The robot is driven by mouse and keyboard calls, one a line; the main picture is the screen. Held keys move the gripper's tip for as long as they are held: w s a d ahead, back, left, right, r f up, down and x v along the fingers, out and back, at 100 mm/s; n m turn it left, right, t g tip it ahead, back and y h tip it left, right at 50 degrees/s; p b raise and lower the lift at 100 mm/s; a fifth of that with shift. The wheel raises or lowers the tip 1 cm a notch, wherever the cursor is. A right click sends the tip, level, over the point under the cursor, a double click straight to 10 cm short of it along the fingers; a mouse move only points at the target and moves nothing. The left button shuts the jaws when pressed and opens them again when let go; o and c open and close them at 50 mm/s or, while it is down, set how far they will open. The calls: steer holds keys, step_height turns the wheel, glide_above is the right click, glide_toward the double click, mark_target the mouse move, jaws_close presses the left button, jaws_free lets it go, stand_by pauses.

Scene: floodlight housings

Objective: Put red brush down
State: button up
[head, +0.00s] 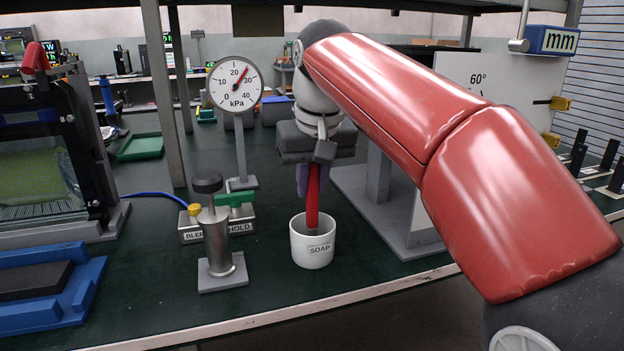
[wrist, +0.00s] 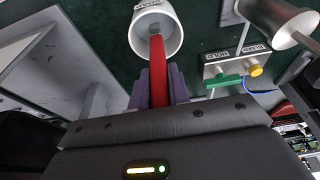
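The red brush (head: 312,196) hangs upright below my gripper (head: 313,182), with its lower end inside the white cup labelled SOAP (head: 313,250). My gripper is shut on the upper part of the brush handle. In the wrist view, the red brush (wrist: 157,68) runs between the purple fingers of my gripper (wrist: 158,85) toward the mouth of the white cup (wrist: 168,35). The brush's lower tip is hidden in the cup in the head view.
A metal cylinder on a plate (head: 220,245) stands left of the cup. Behind it are the BLEED/HOLD box (head: 190,232) and a kPa gauge (head: 236,84). A grey upright stand (head: 400,215) is to the right. The bench's front edge is close.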

steer(key=o, duration=0.4)
steer(key=shift+o, duration=0.2)
steer(key=shift+f, duration=0.1)
steer(key=p+v, duration=0.2)
steer(key=v, duration=0.6)
steer(key=shift+a, duration=0.3)
steer(key=shift+s, duration=0.1)
